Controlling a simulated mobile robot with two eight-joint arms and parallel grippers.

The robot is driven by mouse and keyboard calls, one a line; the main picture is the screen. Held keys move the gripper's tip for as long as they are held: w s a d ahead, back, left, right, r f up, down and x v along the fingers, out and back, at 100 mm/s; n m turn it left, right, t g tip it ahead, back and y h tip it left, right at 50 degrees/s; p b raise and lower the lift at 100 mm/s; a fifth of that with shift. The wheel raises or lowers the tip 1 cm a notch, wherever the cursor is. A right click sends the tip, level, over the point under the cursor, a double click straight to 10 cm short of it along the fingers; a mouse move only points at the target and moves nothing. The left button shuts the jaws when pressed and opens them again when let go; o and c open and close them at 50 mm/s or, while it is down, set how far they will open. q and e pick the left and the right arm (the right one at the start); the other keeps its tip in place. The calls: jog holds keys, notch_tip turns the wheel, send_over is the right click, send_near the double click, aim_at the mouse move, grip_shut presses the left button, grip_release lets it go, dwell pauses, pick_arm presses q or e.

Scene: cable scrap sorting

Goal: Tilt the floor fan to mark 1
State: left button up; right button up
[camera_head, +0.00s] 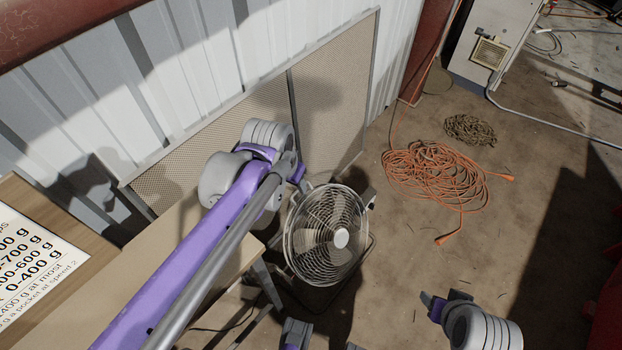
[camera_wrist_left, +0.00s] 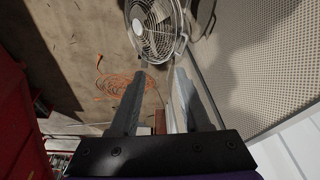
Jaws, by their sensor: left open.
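The floor fan (camera_head: 327,235) stands on the concrete floor, its round wire guard facing up and toward the head camera. It also shows at the top of the left wrist view (camera_wrist_left: 155,25). No tilt mark can be read. My left gripper (camera_head: 299,173) is at the fan's upper left edge in the head view, largely hidden by my own arm. In the left wrist view its two fingers (camera_wrist_left: 160,78) are apart with nothing seen between them, pointing toward the fan's rim; contact cannot be told. Part of my right arm with a dark end (camera_head: 432,302) shows at lower right; its jaws are unclear.
A mesh panel (camera_head: 335,85) leans on the corrugated wall behind the fan. A coiled orange cable (camera_head: 430,175) lies on the floor to the right, beside a chain-like coil (camera_head: 470,130). A table with a printed sign (camera_head: 35,265) is at left. Floor right of the fan is mostly clear.

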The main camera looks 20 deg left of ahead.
pick_arm(q)
jog(key=w+a+f+m+g+b, duration=0.1)
jog(key=w+a+f+b, duration=0.2)
jog(key=w+f, duration=0.4)
jog(key=w+a+f+g+b, duration=0.1)
jog(key=w+a+f+b, duration=0.1)
jog(key=w+f+b, duration=0.45)
jog(key=w+a+f+m+g+h+b, duration=0.1)
jog(key=w+a+f, duration=0.2)
jog(key=w+f, duration=0.3)
jog(key=w+a+f+m+g+b, duration=0.15)
jog(key=w+f, duration=0.25)
jog(key=f, duration=0.5)
jog(key=shift+n+t, duration=0.35)
notch_tip(320, 180, down, 11)
jog(key=shift+s+d+r+b, duration=0.1)
jog(key=shift+s+d+b, duration=0.05)
jog(key=shift+b, duration=1)
pick_arm(e)
notch_tip(320, 180, down, 17)
jog(key=shift+f+g, duration=0.15)
jog(key=shift+g, duration=0.15)
jog(key=shift+s, duration=0.15)
pick_arm(q)
grip_shut()
